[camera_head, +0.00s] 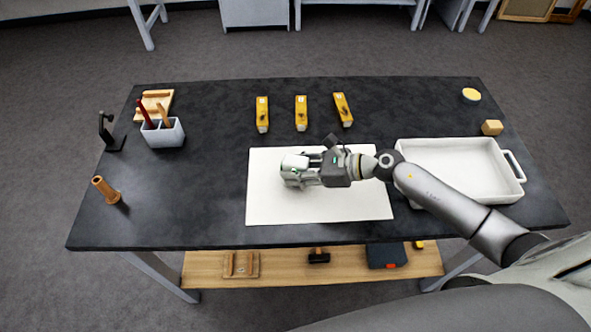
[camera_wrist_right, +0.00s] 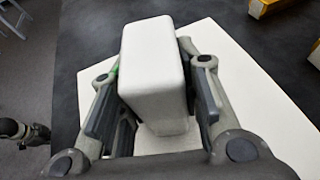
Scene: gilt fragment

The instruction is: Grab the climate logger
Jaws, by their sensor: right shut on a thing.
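The climate logger (camera_head: 293,163) is a small white box with rounded edges over the white mat (camera_head: 270,208) at the middle of the table. My right gripper (camera_head: 303,171) reaches it from the right and is shut on it. In the right wrist view the white logger (camera_wrist_right: 152,65) sits between the two finger pads of the right gripper (camera_wrist_right: 150,98). Its lower part is close to the mat; I cannot tell whether it touches. My left gripper is not in view.
A white tray (camera_head: 440,150) lies at the right, under my right arm. A pen holder (camera_head: 163,133), a dark stand (camera_head: 108,132) and an orange-brown cylinder (camera_head: 105,190) are at the left. The front left of the table is clear.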

